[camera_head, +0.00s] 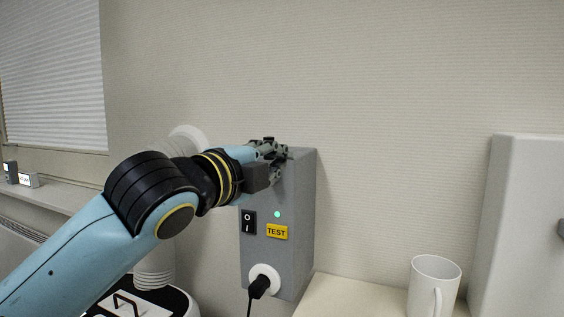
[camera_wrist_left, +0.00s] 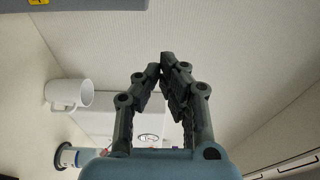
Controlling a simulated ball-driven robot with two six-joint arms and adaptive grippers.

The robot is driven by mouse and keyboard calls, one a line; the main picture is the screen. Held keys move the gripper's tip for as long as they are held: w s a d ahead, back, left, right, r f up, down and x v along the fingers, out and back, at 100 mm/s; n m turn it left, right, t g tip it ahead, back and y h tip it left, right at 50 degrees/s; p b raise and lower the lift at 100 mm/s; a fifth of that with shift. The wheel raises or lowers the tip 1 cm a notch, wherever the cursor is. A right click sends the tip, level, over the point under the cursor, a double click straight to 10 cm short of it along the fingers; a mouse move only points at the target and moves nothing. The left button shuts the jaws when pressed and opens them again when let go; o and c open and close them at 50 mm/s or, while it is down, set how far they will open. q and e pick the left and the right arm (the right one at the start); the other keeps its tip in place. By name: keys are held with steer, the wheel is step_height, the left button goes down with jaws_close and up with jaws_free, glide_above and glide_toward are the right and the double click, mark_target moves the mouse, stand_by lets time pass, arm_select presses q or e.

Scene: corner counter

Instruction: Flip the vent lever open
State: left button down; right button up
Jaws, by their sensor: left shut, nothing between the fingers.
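I cannot make out a vent lever in either view; my left arm and gripper hide part of the scene. A grey wall box (camera_head: 302,225) carries a black rocker switch, a green light and a yellow TEST label. My left gripper (camera_head: 274,151) is in front of the box's upper part in the head view and covers it. In the left wrist view the gripper (camera_wrist_left: 164,66) is shut with its fingertips together and nothing between them. The box (camera_wrist_left: 90,22) is at the top left there, apart from the fingertips in the picture. My right gripper is out of view.
A black plug (camera_head: 260,286) with a cord sits in the box's socket. A white mug (camera_head: 431,283) stands on the counter (camera_head: 345,297) at right, beside a pale cabinet (camera_head: 520,225). A white ribbed hose (camera_head: 153,276) is partly behind my arm. A window blind (camera_head: 52,75) is at left.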

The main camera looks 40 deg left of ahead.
arm_select(q)
steer(key=shift+w, duration=0.15)
steer(key=w+a+p, duration=0.3)
steer(key=w+a, duration=0.1)
steer(key=w, duration=0.4)
steer(key=shift+a+p, duration=0.25)
steer(key=shift+p, duration=0.1)
steer(key=shift+f, duration=0.1)
stand_by(0.3)
